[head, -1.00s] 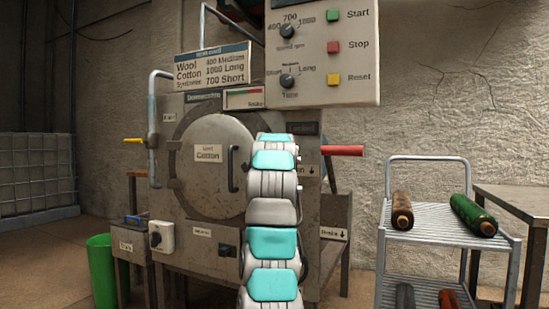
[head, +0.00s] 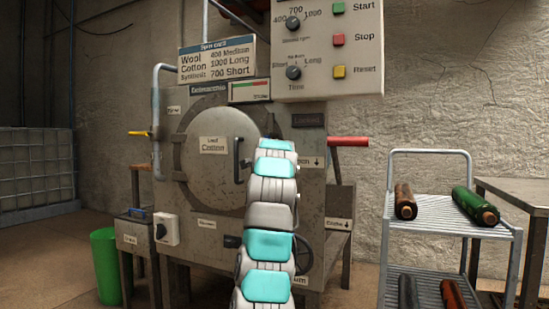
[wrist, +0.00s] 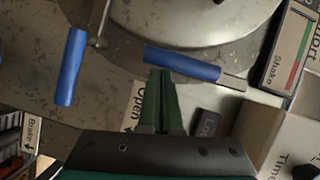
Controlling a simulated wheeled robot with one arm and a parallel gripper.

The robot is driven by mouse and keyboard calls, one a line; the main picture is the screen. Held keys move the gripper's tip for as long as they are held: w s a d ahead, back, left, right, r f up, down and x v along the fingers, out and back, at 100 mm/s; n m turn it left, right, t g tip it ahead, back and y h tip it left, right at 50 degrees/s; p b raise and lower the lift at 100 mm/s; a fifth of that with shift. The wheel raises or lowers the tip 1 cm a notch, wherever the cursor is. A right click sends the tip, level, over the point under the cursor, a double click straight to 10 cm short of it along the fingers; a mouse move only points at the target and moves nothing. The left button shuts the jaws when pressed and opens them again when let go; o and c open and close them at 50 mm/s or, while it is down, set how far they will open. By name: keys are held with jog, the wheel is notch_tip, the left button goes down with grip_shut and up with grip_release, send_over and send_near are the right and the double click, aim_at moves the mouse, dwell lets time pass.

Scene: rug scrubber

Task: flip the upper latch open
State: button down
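The upper latch has a blue handle (wrist: 182,64) on a metal bar, lying across the rim of the round door (wrist: 185,18) in the wrist view. My gripper (wrist: 160,74) has green fingers close together, with their tips right at this handle's edge. I cannot tell whether they touch it. Another latch with a blue handle (wrist: 70,66) is at the left. An "Open" label (wrist: 134,108) and a dark, partly covered label (wrist: 207,124) flank the fingers. In the head view my arm hides the latches and gripper; the door (head: 212,165) shows left of it.
The control panel (head: 327,50) overhangs above my arm, and its box fills the wrist view's lower right (wrist: 290,135). A red lever (head: 348,141) sticks out right of the machine.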

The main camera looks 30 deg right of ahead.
dwell(0.4)
jog(key=s+a+b, duration=0.1)
jog(key=s, duration=1)
jog(key=shift+s+a+b, duration=0.25)
jog(key=shift+b, duration=0.1)
dwell(0.6)
jog(key=shift+r, duration=0.1)
dwell(0.4)
